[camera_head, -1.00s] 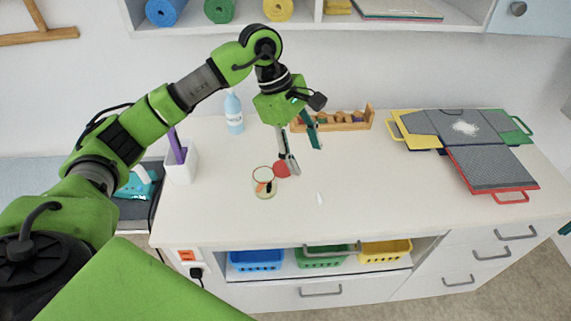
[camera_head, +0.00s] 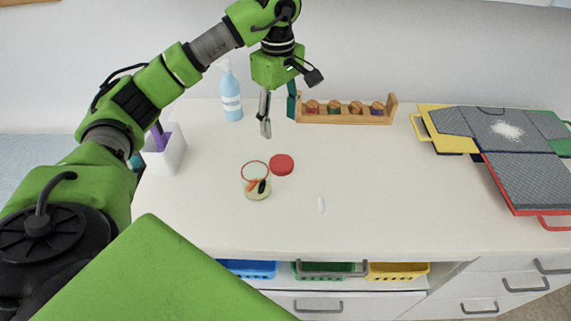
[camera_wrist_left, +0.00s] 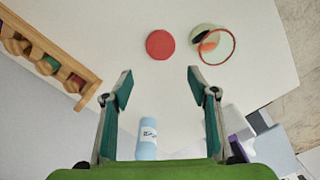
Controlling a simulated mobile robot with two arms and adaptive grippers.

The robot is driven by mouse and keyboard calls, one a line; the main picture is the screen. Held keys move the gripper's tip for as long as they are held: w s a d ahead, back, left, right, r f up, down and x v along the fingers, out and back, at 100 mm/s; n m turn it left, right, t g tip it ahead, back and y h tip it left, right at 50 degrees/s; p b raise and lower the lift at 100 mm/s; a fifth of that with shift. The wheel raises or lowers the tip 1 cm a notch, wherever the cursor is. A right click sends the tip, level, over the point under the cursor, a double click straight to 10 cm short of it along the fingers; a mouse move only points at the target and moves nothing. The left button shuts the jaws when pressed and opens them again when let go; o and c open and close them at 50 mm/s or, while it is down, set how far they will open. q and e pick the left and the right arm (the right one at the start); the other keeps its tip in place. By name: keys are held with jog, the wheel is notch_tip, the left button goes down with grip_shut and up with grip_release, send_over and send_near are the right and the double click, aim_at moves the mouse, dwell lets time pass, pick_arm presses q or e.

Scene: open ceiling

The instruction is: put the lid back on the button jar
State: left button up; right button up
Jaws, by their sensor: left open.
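The button jar (camera_head: 257,190) is a clear glass with a reddish rim and orange and dark pieces inside. It stands open and upright on the white counter. The red round lid (camera_head: 282,164) lies flat on the counter, just behind and right of the jar. In the left wrist view the lid (camera_wrist_left: 160,44) and the jar (camera_wrist_left: 212,46) show side by side beyond the fingertips. My left gripper (camera_head: 280,116) is open and empty, above the counter and behind the lid, touching neither. Its two fingers also show wide apart in the left wrist view (camera_wrist_left: 160,88). My right gripper is not in view.
A blue bottle (camera_head: 231,95) and a wooden rack (camera_head: 345,112) stand at the back. A white holder (camera_head: 165,155) is at the left. Trays (camera_head: 500,150) lie at the right.

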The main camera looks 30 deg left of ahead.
pick_arm(q)
jog(key=p, duration=0.2)
send_over(279, 162)
notch_tip(279, 162, down, 8)
jog(key=shift+r, duration=0.2)
jog(key=shift+f, duration=0.35)
